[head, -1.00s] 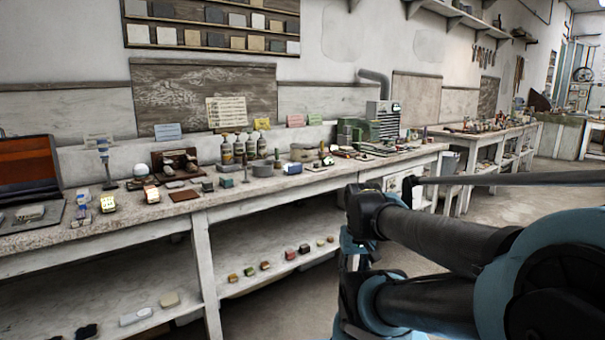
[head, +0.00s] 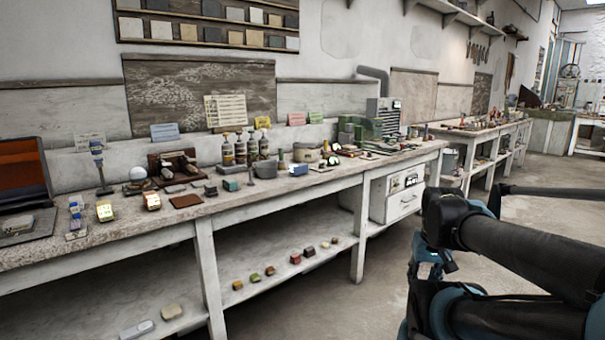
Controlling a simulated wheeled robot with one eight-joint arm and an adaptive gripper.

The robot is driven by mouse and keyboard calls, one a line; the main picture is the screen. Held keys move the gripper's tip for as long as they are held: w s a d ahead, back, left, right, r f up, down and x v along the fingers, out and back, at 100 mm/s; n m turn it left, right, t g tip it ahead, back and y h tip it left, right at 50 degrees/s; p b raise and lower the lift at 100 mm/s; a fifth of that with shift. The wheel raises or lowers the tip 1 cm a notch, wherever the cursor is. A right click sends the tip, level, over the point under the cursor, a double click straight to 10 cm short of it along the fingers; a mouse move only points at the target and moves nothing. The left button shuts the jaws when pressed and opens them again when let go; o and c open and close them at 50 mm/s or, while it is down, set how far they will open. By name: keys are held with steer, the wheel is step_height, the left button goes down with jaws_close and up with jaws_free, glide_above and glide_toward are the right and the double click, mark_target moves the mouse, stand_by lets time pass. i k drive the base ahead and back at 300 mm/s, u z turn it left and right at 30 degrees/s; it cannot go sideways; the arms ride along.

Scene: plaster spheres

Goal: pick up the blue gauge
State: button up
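I cannot tell for sure which thing is the blue gauge. A small blue-topped device on a thin post (head: 97,150) stands upright at the left of the long bench (head: 120,232). A small blue and white item (head: 76,210) is on the bench in front of it. Another small blue and white item (head: 298,170) lies near the bench's middle, and a teal block (head: 230,185) is left of that. All are small and lack clear detail. My arm shows at the lower right, apart from the bench. My gripper is not in view.
Bottles (head: 240,150), a grey pot (head: 265,169) and a brown tile (head: 186,201) crowd the bench. The lower shelf (head: 270,245) holds small blocks. Drawers (head: 402,192) stand beneath the right end. The floor at right is open.

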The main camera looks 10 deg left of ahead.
mark_target(301, 169)
steer(key=z, duration=0.05)
steer(key=i, duration=1)
steer(key=u, duration=0.05)
